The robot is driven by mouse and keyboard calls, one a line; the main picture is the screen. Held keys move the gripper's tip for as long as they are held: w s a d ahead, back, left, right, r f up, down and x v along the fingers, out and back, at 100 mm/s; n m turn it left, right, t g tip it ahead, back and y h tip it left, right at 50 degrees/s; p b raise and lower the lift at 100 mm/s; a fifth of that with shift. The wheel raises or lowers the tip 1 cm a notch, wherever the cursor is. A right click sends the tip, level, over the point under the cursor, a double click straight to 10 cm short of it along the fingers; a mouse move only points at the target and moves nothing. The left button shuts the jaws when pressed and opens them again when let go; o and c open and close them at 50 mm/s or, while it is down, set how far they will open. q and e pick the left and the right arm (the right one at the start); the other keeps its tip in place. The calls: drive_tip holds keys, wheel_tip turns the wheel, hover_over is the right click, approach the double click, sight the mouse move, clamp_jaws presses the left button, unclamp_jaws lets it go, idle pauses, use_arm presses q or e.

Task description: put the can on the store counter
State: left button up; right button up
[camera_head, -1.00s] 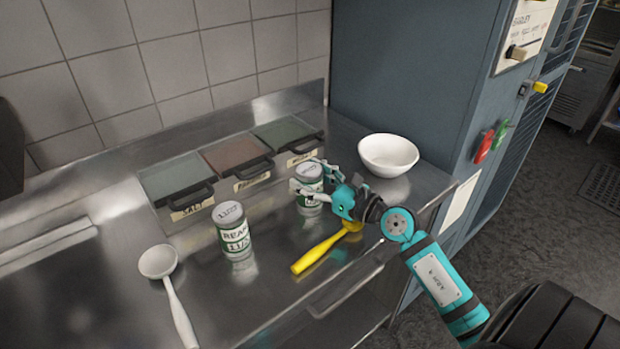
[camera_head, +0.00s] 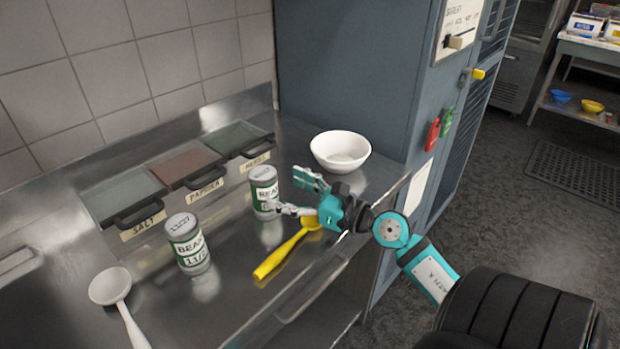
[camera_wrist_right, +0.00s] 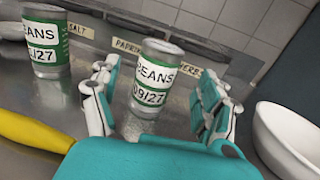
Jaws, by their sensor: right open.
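Two bean cans with green and white labels stand upright on a steel counter (camera_head: 225,300). One can (camera_head: 264,190) is at the back, in front of the herbs box; the other can (camera_head: 187,243) is nearer and to the left. My right gripper (camera_head: 292,196) is open beside the back can, to its right. In the right wrist view this can (camera_wrist_right: 155,88) stands upright just beyond and between the two spread fingers, and its label reads 09/27. The other can (camera_wrist_right: 45,45) is at the upper left there. My left gripper is not in view.
A yellow spoon (camera_head: 284,254) lies in front of the back can, under my right gripper. A white ladle (camera_head: 110,287) is at the left and a white bowl (camera_head: 340,150) at the back right. Lidded salt, paprika and herbs boxes (camera_head: 182,165) line the wall. A blue cabinet (camera_head: 350,70) stands behind.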

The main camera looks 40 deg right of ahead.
drive_tip(key=shift+b+v, duration=0.7)
drive_tip(key=shift+v, duration=2.05)
